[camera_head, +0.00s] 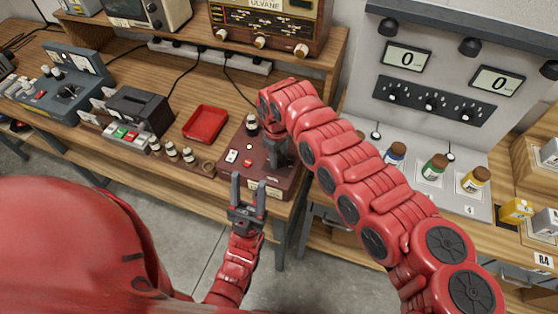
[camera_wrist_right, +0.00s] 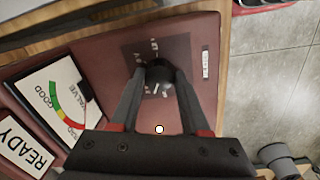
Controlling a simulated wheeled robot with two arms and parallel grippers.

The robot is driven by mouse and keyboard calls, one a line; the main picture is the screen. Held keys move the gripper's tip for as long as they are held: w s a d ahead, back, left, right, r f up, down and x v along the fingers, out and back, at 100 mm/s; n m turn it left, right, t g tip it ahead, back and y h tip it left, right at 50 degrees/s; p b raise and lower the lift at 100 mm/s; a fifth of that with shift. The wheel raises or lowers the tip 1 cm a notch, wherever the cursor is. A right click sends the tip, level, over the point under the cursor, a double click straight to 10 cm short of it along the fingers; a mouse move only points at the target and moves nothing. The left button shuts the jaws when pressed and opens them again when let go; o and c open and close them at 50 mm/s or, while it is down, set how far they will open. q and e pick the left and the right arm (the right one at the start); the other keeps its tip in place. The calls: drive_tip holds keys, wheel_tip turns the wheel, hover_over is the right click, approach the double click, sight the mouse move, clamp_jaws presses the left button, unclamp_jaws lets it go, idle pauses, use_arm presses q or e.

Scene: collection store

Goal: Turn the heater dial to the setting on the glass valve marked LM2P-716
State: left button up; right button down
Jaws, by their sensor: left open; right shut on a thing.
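A dark red tester box (camera_head: 284,184) stands at the bench's front edge. In the right wrist view its top (camera_wrist_right: 205,105) carries a black dial (camera_wrist_right: 158,73) with white marks around it, too small to read. My right gripper (camera_wrist_right: 159,84) is shut on this dial, one finger on each side. In the head view my right gripper (camera_head: 277,147) is over the box's right part, and the dial is hidden. My left gripper (camera_head: 249,183) is open and empty in front of the box. Small valves (camera_head: 172,150) stand in a row to its left; their markings are unreadable. Another valve-like piece (camera_head: 252,123) stands on the box.
A meter marked GOOD (camera_wrist_right: 62,100) and a READY label (camera_wrist_right: 22,147) are on the box. An empty red tray (camera_head: 205,123) lies left of it. A radio (camera_head: 268,30) stands on the shelf behind. Colour-banded bottles (camera_head: 434,167) stand on the right counter.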

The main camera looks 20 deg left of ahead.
drive_tip(key=m+b, duration=0.7)
drive_tip(key=shift+a+f+b, duration=0.1)
drive_tip(key=shift+f+b, duration=0.15)
drive_tip(key=shift+b, duration=0.1)
drive_tip(key=m+b, duration=0.1)
drive_tip(key=m, duration=0.2)
drive_tip(key=shift+r+b, duration=0.1)
drive_tip(key=shift+b, duration=0.25)
drive_tip(key=shift+r+m, duration=0.1)
drive_tip(key=shift+m, duration=0.9)
drive_tip(key=shift+m+g, duration=0.3)
drive_tip(key=shift+m, duration=0.6)
drive_tip(key=m, duration=0.4)
drive_tip(key=shift+r, duration=0.1)
drive_tip(key=shift+w+m+p, duration=0.1)
drive_tip(key=shift+m+p, duration=0.3)
drive_tip(key=shift+m, duration=1.3)
